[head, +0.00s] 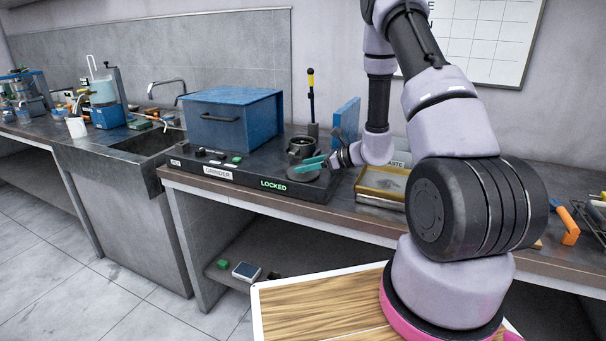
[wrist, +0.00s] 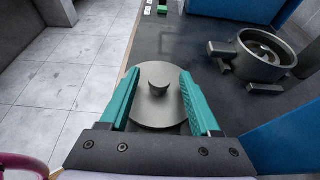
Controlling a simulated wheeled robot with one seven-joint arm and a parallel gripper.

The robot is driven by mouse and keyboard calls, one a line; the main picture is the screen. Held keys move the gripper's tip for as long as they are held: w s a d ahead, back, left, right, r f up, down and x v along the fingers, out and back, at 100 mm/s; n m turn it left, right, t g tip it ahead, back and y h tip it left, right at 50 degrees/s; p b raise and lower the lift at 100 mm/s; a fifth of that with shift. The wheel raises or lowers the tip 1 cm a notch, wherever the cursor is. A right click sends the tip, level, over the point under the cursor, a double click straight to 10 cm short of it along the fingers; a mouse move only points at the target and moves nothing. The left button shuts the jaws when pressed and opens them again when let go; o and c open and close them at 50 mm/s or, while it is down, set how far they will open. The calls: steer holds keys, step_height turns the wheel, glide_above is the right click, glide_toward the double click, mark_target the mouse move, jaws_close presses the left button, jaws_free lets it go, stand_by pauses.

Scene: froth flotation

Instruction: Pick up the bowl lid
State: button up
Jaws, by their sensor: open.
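The bowl lid (wrist: 147,108) is a flat grey disc with a round knob (wrist: 158,80) on top. In the wrist view it lies on the dark counter near the front edge. My gripper (wrist: 158,74) is open, with one teal finger on each side of the knob. I cannot tell whether the fingers touch the lid. In the head view my gripper (head: 313,163) is low over the right end of the grinder base, and the lid (head: 304,174) shows partly below its teal fingers. The grinder bowl (wrist: 266,56) is open-topped, dark metal, with handles, to the right in the wrist view.
The blue grinder box (head: 234,118) stands to the left on its base, beside the "LOCKED" display (head: 273,185). An upright blue panel (head: 346,121) is behind my gripper. A yellow-rimmed tray (head: 380,197) lies to the right. A sink (head: 115,155) is further left.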

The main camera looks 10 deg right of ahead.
jaws_close()
steer(key=shift+r, duration=0.15)
